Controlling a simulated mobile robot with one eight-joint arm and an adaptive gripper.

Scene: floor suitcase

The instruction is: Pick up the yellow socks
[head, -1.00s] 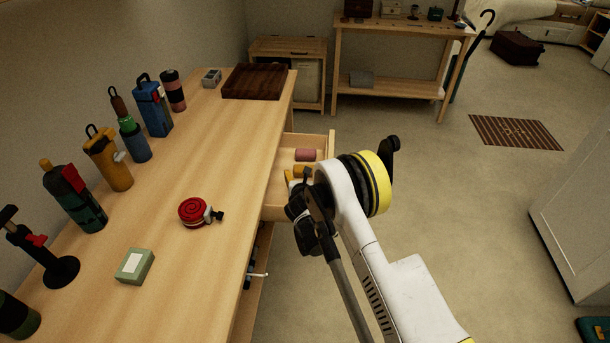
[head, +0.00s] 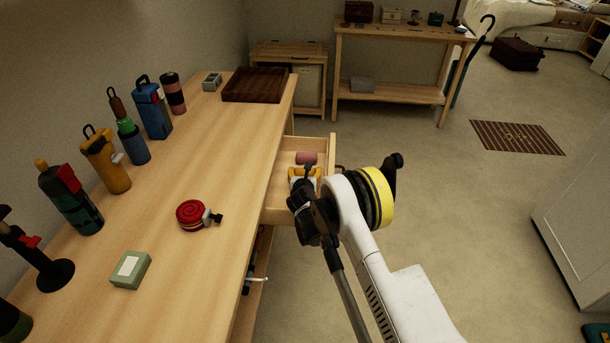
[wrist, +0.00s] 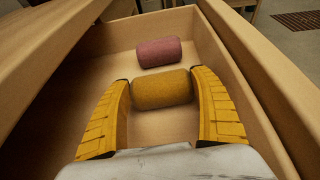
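The yellow socks (wrist: 162,89), a rolled bundle, lie on the floor of the open drawer (head: 278,213). In the wrist view my gripper (wrist: 159,80) has its two yellow fingers spread, one on each side of the socks. A narrow gap shows at the left end; at the right end the finger is very close, and I cannot tell if it touches. In the head view my gripper (head: 305,175) is down in the drawer and largely hides the socks.
A pink roll (wrist: 159,52) lies just beyond the yellow socks; it also shows in the head view (head: 306,158). The drawer walls stand close on both sides. The wooden table (head: 190,200) holds several bottles, a red coil (head: 191,214) and a green box (head: 131,269).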

